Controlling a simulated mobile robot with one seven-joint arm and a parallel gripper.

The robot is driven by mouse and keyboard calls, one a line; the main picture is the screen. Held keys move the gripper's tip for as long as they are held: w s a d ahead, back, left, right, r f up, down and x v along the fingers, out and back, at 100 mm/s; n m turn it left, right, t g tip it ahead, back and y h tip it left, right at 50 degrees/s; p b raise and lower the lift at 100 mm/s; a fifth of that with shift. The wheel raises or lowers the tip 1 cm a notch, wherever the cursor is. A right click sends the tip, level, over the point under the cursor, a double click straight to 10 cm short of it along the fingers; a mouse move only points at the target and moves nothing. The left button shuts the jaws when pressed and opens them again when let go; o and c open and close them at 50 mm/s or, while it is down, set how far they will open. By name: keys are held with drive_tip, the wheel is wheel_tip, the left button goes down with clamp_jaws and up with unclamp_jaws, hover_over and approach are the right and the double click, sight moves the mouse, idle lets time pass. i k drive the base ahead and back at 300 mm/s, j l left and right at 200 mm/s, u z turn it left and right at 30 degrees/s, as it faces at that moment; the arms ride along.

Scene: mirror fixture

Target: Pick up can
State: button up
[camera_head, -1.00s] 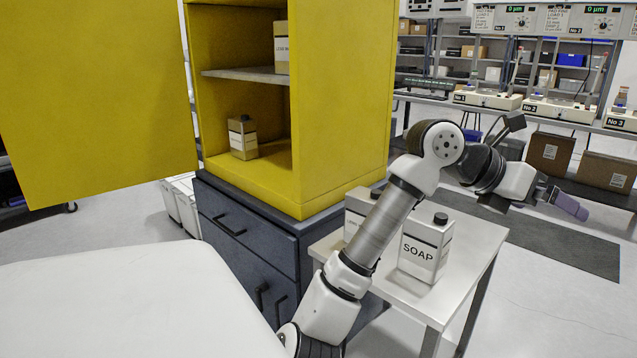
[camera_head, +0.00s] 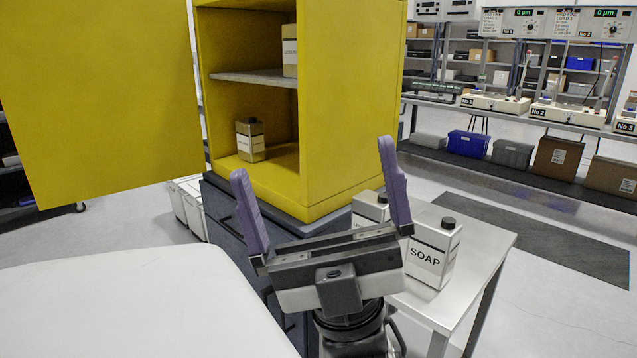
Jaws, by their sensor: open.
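A small beige can with a black cap (camera_head: 250,140) stands on the bottom shelf of the open yellow cabinet. Another can (camera_head: 289,50) stands on the upper shelf, partly hidden by the cabinet's right wall. A white can labelled SOAP (camera_head: 432,248) stands upright on the small table, its left edge near my gripper's right finger. A further can (camera_head: 370,207) behind it is partly hidden by my gripper. My gripper (camera_head: 318,185) is open and empty, its two purple fingers wide apart and pointing up toward the cabinet. It appears in front of the cabinet, touching no can that I can see.
The yellow cabinet door (camera_head: 100,100) stands open at the left. The cabinet rests on a dark drawer unit. The small metal table (camera_head: 490,245) is clear at its right side. A white surface (camera_head: 130,305) fills the lower left.

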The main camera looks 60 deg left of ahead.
sight(369, 208)
drive_tip(key=u, duration=1.35)
